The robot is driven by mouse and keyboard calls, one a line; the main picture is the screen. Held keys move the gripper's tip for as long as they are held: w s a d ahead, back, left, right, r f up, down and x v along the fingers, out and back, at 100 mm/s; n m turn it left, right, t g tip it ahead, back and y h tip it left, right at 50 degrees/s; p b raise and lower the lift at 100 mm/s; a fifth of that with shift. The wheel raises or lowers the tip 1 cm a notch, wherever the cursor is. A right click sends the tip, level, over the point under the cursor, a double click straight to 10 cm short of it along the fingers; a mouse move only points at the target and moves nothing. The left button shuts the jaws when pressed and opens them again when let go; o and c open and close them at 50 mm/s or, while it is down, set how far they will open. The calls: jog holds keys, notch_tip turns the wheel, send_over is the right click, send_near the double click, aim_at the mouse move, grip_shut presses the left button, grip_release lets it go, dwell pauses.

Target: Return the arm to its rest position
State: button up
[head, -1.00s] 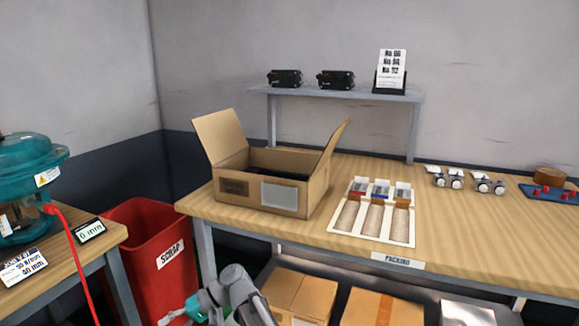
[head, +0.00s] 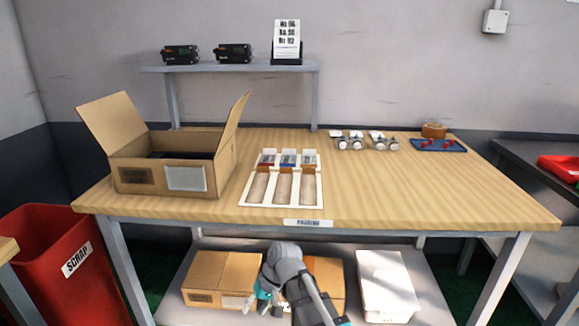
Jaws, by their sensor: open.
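My arm (head: 288,275) shows at the bottom centre of the head view, in front of the packing table. It is folded, with a grey rounded joint uppermost and teal parts lower down. It stays below the tabletop and touches nothing that I can see. I cannot make out my gripper's fingers in this view.
The packing table (head: 430,195) carries an open cardboard box (head: 140,177), a white tray with three slots (head: 243,198), small metal parts (head: 382,143) and a blue mat (head: 452,148). A red scrap bin (head: 40,275) stands left. Boxes (head: 220,275) fill the lower shelf behind my arm.

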jog(key=s+d+f+m+t+h, duration=0.1)
jog(key=d+m+h, duration=0.15)
jog(key=d, duration=1.05)
jog(key=s+d+f+m+t+h, duration=0.1)
jog(key=s+d+h, duration=0.15)
jog(key=d, duration=1.15)
notch_tip(320, 180, up, 38)
jog(key=w+p, duration=0.1)
jog(key=p, duration=3.7)
jog(key=shift+a+r, duration=0.2)
jog(key=shift+a, duration=0.05)
jog(key=shift+w, duration=0.1)
